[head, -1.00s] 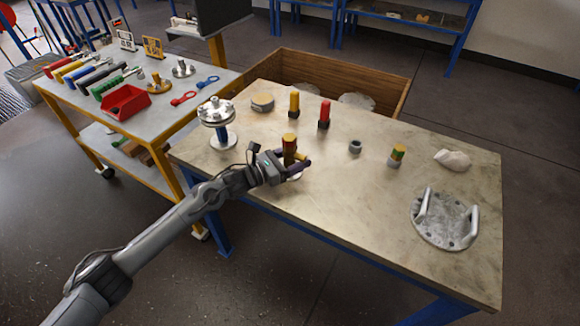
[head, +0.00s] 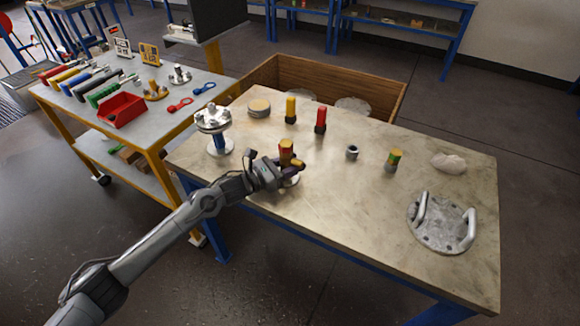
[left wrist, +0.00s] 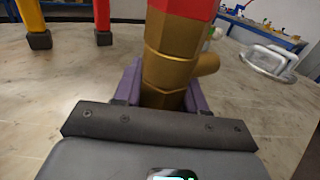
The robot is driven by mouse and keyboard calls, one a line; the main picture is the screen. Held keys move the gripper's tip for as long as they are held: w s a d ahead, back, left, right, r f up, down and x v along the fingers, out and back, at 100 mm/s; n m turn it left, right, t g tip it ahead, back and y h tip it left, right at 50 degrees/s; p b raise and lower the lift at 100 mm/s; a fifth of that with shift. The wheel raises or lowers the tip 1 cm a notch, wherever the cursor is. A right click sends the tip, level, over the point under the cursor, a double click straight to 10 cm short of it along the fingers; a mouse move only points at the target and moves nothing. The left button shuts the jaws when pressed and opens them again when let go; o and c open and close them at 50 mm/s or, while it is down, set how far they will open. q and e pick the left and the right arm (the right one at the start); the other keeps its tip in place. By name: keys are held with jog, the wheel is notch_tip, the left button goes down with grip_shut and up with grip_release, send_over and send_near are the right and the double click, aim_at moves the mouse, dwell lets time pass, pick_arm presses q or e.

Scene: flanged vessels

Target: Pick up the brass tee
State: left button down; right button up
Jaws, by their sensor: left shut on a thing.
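The brass tee (head: 286,152) stands upright near the table's front left edge, its upper end red with a yellow top. In the left wrist view the brass tee (left wrist: 172,60) fills the middle, with a red upper part and a brass side branch pointing right. My left gripper (head: 287,168) is shut on its lower body; the purple fingers (left wrist: 163,92) show on either side of it. A pale round base shows just below the tee in the head view; I cannot tell whether the tee touches it. My right gripper is not in view.
A flanged vessel on a blue post (head: 214,120) stands close on the left. Yellow (head: 291,109) and red (head: 320,120) capped pieces stand behind. A small grey ring (head: 352,152), a green-yellow piece (head: 394,160) and a handled flange (head: 440,226) are right.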

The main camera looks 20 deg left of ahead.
pick_arm(q)
notch_tip(320, 180, up, 3)
jog(key=shift+r+p, duration=0.2)
jog(key=shift+p, duration=0.3)
jog(key=w+d+r+p, duration=0.1)
jog(key=d+r+p, duration=0.1)
jog(key=d+r, duration=0.6)
jog(key=d, duration=0.3)
jog(key=shift+w+d, duration=0.3)
